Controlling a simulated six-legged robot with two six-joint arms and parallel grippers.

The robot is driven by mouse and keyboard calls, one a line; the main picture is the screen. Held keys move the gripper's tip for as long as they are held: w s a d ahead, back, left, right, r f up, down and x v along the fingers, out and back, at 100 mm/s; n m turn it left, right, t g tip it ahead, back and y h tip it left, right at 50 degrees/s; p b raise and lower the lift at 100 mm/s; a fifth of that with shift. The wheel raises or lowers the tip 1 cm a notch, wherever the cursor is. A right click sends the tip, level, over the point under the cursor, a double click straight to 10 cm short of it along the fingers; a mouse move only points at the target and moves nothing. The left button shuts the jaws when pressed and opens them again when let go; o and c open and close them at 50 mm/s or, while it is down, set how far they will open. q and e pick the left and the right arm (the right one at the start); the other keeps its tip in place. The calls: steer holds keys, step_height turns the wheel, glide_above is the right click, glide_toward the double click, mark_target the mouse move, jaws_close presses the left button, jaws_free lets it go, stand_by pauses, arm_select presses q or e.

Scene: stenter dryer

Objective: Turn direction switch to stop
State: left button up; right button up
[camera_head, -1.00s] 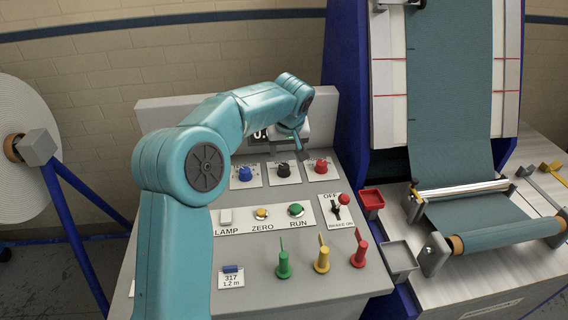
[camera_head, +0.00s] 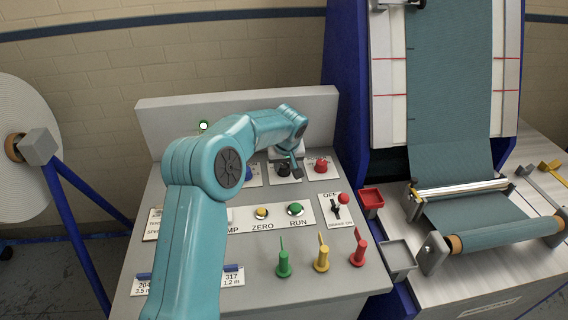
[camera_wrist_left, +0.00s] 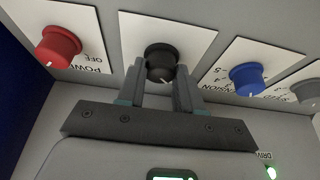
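A black knob (camera_head: 283,170) sits on a white plate in the upper row of the console, between a blue and a red knob. Its label is hidden, so I cannot read whether it is the direction switch. My left gripper (camera_head: 296,168) is at this knob. In the left wrist view, the left gripper (camera_wrist_left: 160,80) has its two fingers apart, one on each side of the black knob (camera_wrist_left: 161,58). The fingertips overlap the knob's edges in that view; I cannot tell whether they touch it. A small white mark shows at the knob's lower rim. My right gripper is not in view.
A red knob (camera_wrist_left: 58,47) and a blue knob (camera_wrist_left: 246,79) flank the black one closely. Below are a green RUN button (camera_head: 295,209), a yellow ZERO button (camera_head: 262,212) and a brake switch (camera_head: 336,211). Green, yellow and red levers (camera_head: 359,248) stand at the front.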

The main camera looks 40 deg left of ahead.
arm_select(q)
steer(key=shift+m, duration=0.3)
steer(key=shift+m+t, duration=0.3)
steer(key=shift+s+a+m+h, duration=0.1)
steer(key=shift+m+h, duration=0.3)
steer(key=shift+m, duration=0.3)
steer(key=m+t+h+p, duration=0.1)
steer(key=m, duration=0.3)
steer(key=shift+a+p, duration=0.1)
steer(key=shift+p, duration=0.25)
steer(key=shift+m+h, duration=0.4)
steer(key=shift+m, duration=0.5)
steer(key=shift+m+p, duration=0.3)
steer(key=o, duration=1)
steer(key=shift+o, duration=0.2)
